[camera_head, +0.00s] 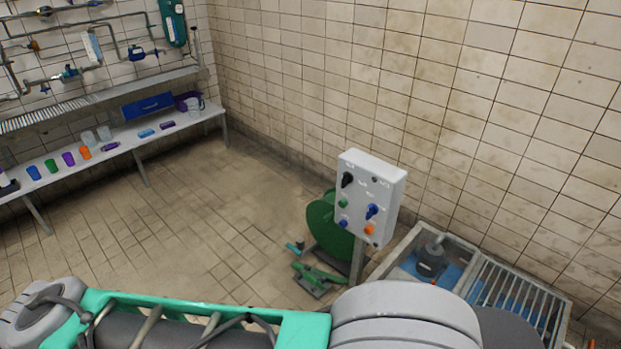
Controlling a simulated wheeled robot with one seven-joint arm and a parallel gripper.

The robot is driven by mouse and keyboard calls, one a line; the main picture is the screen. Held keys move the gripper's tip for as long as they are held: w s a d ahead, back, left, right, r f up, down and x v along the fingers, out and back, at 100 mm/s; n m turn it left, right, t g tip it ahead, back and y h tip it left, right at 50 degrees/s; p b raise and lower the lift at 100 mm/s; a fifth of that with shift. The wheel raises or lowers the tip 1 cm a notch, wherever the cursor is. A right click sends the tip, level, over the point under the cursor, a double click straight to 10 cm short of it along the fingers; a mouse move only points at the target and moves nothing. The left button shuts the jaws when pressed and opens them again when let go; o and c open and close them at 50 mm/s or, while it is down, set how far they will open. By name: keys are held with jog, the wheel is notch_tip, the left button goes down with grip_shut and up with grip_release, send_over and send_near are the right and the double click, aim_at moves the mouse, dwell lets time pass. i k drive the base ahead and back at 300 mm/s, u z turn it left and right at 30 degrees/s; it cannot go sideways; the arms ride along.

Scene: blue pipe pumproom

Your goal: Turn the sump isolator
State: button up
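A white control box (372,196) stands on a grey post (357,262) right of the picture's middle. Its face carries a black rotary knob (347,180) at upper left, a blue rotary knob (373,211) at right, and small green, blue and orange round buttons. The labels are too small to read, so I cannot tell which knob is the sump isolator. The blue knob's handle looks slanted. My arm crosses the bottom of the picture, in front of and below the box. My gripper is not in view, and nothing is seen touching the box.
A sump pit (414,244) with a dark pump (431,258) and a metal grating (512,300) lies right of the post. A green reel (325,222) stands behind it. A bench (110,146) with cups and pipework lines the left. The tiled floor between is clear.

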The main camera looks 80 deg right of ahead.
aim_at(347, 177)
jog(key=z, duration=0.3)
jog(key=i, duration=0.95)
jog(key=z, duration=1.05)
jog(key=i, duration=0.6)
jog(key=z, duration=0.55)
